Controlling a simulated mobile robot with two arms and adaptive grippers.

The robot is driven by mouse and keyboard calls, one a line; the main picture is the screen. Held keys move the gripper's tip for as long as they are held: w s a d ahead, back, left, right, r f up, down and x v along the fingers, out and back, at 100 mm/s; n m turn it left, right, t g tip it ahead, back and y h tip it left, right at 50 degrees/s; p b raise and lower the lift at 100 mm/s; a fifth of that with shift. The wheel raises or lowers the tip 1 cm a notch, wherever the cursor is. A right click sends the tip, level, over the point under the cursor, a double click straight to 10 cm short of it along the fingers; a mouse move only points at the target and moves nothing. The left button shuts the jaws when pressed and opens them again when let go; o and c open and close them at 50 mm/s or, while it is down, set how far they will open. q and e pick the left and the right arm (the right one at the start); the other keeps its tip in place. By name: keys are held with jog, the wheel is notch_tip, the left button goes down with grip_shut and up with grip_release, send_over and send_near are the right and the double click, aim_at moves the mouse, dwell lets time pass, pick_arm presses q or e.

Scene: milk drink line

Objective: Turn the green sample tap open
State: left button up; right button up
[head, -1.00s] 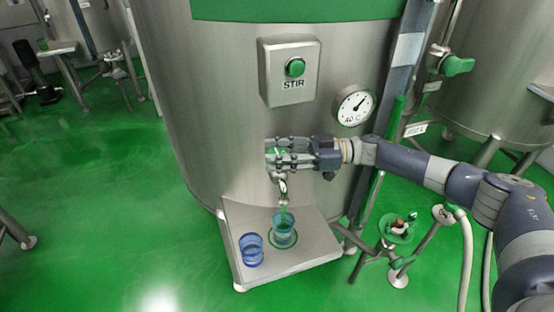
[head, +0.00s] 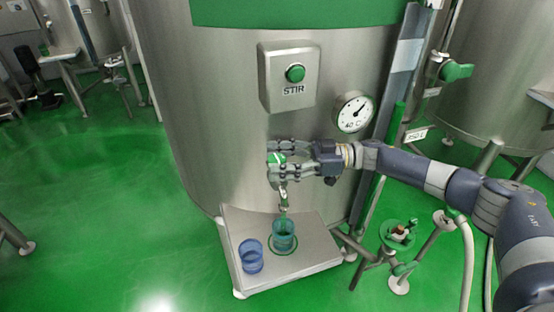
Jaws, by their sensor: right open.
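The sample tap (head: 283,193) comes out of the front of the steel tank, with its spout pointing down. Its green handle (head: 277,158) shows between the fingers of my right gripper (head: 284,159). The right gripper is open, with one finger above and one below the handle; I cannot tell whether they touch it. My left gripper is not in view.
A second blue cup (head: 251,258) stands on the shelf to the left. Above the tap are a STIR box (head: 290,75) with a green button and a round dial (head: 354,112). Another green-handled valve (head: 456,72) is at the upper right.

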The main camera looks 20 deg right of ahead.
jog(key=v, duration=1.1)
jog(key=shift+d, duration=0.3)
jog(key=shift+s, duration=0.1)
